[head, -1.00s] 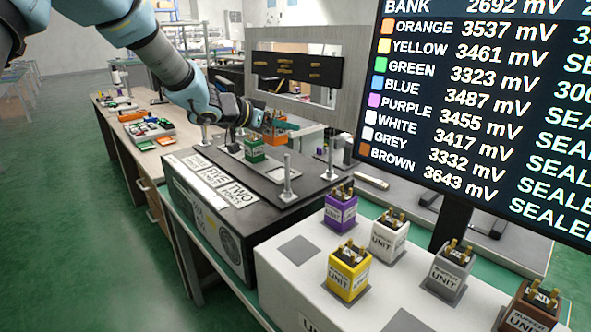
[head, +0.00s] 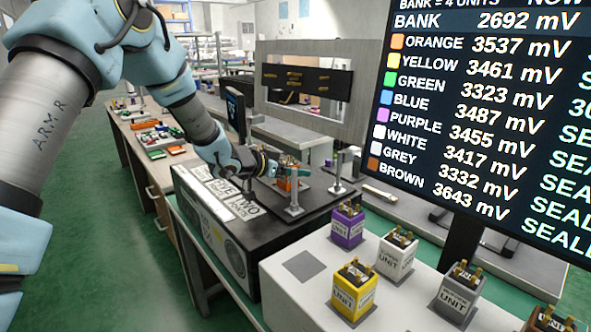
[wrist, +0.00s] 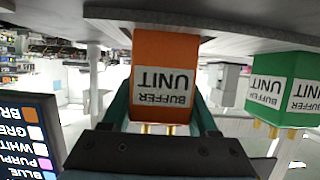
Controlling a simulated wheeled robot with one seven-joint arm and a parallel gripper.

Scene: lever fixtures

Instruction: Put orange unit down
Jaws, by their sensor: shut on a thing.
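The orange unit (head: 287,181) is a small block held by my gripper (head: 281,170) over the dark top of the black box (head: 265,222). In the wrist view, which is upside down, the orange unit (wrist: 166,62) stands between the two fingers of my gripper (wrist: 160,108), its label showing and its brass terminals toward the palm. Its base is at or very near the dark plate (wrist: 235,20); I cannot tell if it touches. A green unit (wrist: 285,88) stands beside it, apart, in the wrist view. My gripper mostly hides it in the head view.
Metal posts (head: 294,192) rise from the box top close to the orange unit. Purple (head: 347,224), white (head: 396,255), yellow (head: 354,290), grey (head: 459,293) and brown (head: 549,322) units stand on the white block in front. A voltage screen (head: 490,110) is at the right.

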